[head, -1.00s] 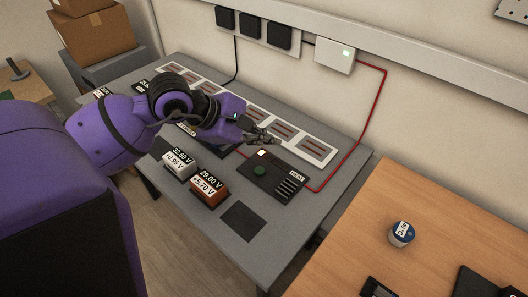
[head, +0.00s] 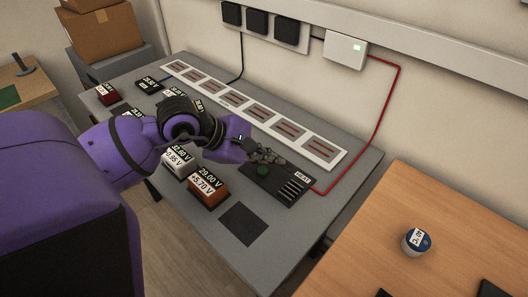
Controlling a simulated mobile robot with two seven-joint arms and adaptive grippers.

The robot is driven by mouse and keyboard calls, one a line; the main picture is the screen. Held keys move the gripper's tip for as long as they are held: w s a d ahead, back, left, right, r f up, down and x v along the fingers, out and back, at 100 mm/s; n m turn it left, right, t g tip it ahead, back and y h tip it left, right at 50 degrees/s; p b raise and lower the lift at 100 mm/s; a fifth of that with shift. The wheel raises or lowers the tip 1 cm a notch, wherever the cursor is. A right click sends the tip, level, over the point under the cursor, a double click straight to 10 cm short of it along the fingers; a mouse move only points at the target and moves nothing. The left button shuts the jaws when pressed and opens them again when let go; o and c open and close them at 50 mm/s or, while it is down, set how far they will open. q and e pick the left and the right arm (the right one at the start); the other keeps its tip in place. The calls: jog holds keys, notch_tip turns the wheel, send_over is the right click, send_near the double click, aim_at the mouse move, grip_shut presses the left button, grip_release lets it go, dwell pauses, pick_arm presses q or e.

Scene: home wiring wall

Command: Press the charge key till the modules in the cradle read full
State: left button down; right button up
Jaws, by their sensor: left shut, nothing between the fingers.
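I cannot tell for certain which part is the charge key. My left gripper (head: 268,157) is shut and empty, its fingertips over the box's far left corner, just beyond the green button. It hides that corner; contact is unclear. A white module (head: 178,164) and an orange-red module (head: 207,187) with voltage labels, the latter reading 29.00 V and 5.70 V, stand left of the box. My right gripper is not in view.
A strip of white-framed panels (head: 326,149) lies along the bench's rear. A red cable (head: 378,128) runs from a white wall box (head: 345,50) to the bench. A dark square pad (head: 242,224) lies in front. A wooden table (head: 385,240) at right holds a blue-white round item (head: 416,241).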

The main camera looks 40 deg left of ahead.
aim_at(262, 171)
pick_arm(q)
jog(key=shift+f+b, duration=0.35)
jog(key=shift+f, duration=0.4)
dwell(0.8)
jog(key=shift+f+b, duration=0.4)
jog(key=shift+f, duration=0.05)
